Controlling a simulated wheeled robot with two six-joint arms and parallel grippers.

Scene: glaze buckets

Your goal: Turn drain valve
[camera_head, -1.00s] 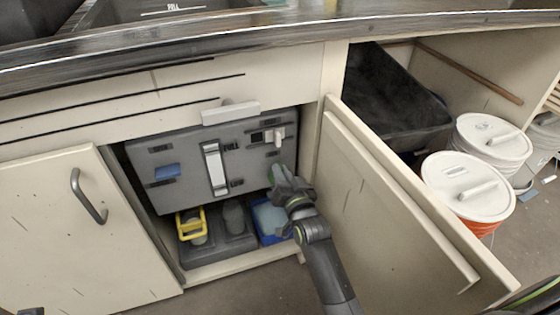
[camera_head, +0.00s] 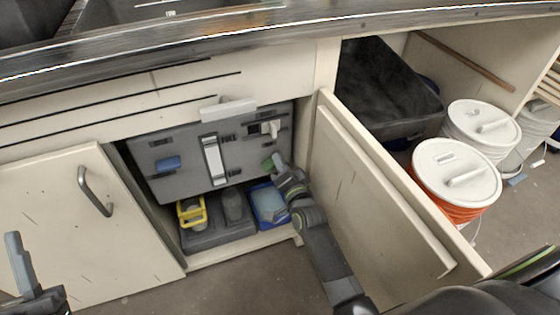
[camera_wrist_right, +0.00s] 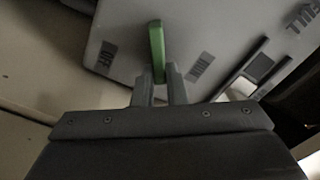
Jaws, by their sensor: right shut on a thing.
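The drain valve handle is a green lever (camera_wrist_right: 156,52) on the grey panel (camera_wrist_right: 125,20), with its upper part showing in the right wrist view. In the head view it is a small green spot (camera_head: 267,164) at the panel's lower right. My right gripper (camera_wrist_right: 160,80) is shut on the lever's lower end, which the fingers partly hide. In the head view the same gripper (camera_head: 276,166) reaches into the open cabinet. My left gripper (camera_head: 30,275) is at the lower left edge, away from the panel, and its jaws do not show clearly.
The open cabinet door (camera_head: 375,190) stands just right of my right arm. A blue bin (camera_head: 268,202) and a yellow-handled caddy (camera_head: 192,211) sit below the panel. A white-lidded bucket (camera_head: 455,175) stands at the right. The closed left door (camera_head: 80,240) has a handle.

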